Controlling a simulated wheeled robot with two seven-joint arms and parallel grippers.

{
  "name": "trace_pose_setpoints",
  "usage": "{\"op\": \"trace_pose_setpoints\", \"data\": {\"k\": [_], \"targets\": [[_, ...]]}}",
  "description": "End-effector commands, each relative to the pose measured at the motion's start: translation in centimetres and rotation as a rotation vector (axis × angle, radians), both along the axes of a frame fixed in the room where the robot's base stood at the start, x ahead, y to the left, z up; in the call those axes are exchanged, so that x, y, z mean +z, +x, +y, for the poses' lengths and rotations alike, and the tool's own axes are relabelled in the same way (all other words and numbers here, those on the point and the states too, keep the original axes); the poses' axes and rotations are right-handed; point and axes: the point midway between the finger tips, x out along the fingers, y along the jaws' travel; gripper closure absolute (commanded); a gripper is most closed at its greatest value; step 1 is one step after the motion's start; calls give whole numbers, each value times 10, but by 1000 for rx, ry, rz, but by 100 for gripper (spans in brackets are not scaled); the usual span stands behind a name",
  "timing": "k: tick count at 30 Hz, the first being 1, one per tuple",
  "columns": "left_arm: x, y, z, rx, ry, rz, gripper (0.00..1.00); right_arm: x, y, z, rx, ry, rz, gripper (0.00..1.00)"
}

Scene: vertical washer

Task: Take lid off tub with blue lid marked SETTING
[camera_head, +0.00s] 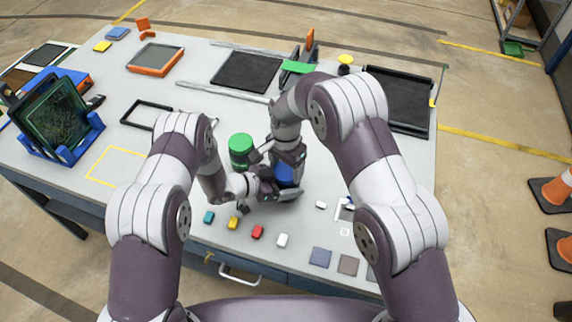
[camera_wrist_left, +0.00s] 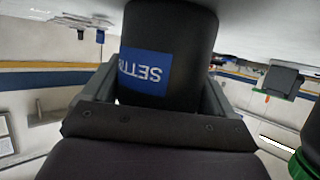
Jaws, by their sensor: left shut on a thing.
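The tub (camera_wrist_left: 185,40) is black with a blue label (camera_wrist_left: 145,72) reading "SETTI…", upside down in the left wrist view. My left gripper (camera_wrist_left: 160,100) is shut on its body, a finger on either side. In the head view, a bit of the blue lid (camera_head: 284,173) shows between my grippers; the rest of the tub is mostly hidden. My left gripper (camera_head: 280,190) reaches it from the left, low over the table. My right gripper (camera_head: 287,157) points down right over the blue lid; its fingertips are too hidden to tell whether they grip it.
A tub with a green lid (camera_head: 241,143) stands close by, left of my grippers; its lid also shows in the left wrist view (camera_wrist_left: 303,166). Several small coloured blocks, one red (camera_head: 257,232), lie along the table's front. Dark trays (camera_head: 246,71) lie at the back.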

Motion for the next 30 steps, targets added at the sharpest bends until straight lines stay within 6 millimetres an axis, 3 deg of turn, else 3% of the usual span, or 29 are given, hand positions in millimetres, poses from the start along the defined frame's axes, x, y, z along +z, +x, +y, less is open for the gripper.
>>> {"op": "trace_pose_setpoints", "data": {"k": [4, 5, 6, 7, 17, 30], "targets": [[0, 0, 0, 0, -1, -1, 99, 0, 0, 0, 0, 0, 0, 62], [0, 0, 0, 0, -1, -1, 99, 0, 0, 0, 0, 0, 0, 16], [0, 0, 0, 0, -1, -1, 99, 0, 0, 0, 0, 0, 0, 3], [0, 0, 0, 0, -1, -1, 99, 0, 0, 0, 0, 0, 0, 0], [0, 0, 0, 0, -1, -1, 99, 7, 0, 0, 0, 0, -1, 0], [0, 0, 0, 0, -1, -1, 99, 73, 1, 0, 0, 2, -4, 4]]}}
